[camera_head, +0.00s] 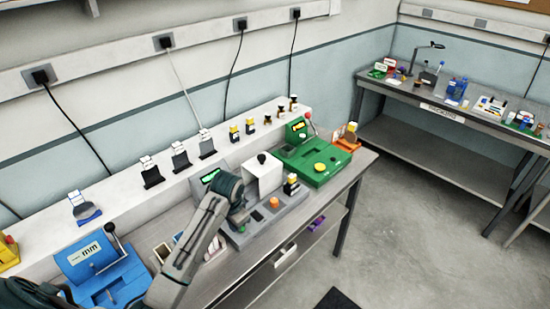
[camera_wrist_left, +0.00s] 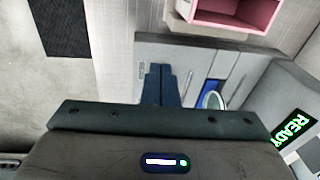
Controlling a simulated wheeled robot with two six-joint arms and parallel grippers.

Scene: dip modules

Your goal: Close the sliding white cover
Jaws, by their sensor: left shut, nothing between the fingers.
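The white cover (camera_head: 266,176) is a boxy block with a black knob (camera_head: 262,158) on top, standing on the grey module (camera_head: 290,203) on the bench. My left gripper (camera_head: 240,224) is low over the left part of that module, to the left of the cover and apart from it. Its dark fingers (camera_wrist_left: 162,84) are together with nothing between them. Part of the module behind the gripper is hidden in the head view. I cannot make out the cover in the left wrist view. My right gripper is not in view.
A READY screen (camera_wrist_left: 292,130) stands beside the gripper. A pink bin (camera_wrist_left: 235,14) is near. A green machine (camera_head: 312,162) stands right of the module, a blue machine (camera_head: 98,268) at left. Small items line the back ledge (camera_head: 130,190). Another bench (camera_head: 455,115) stands far right.

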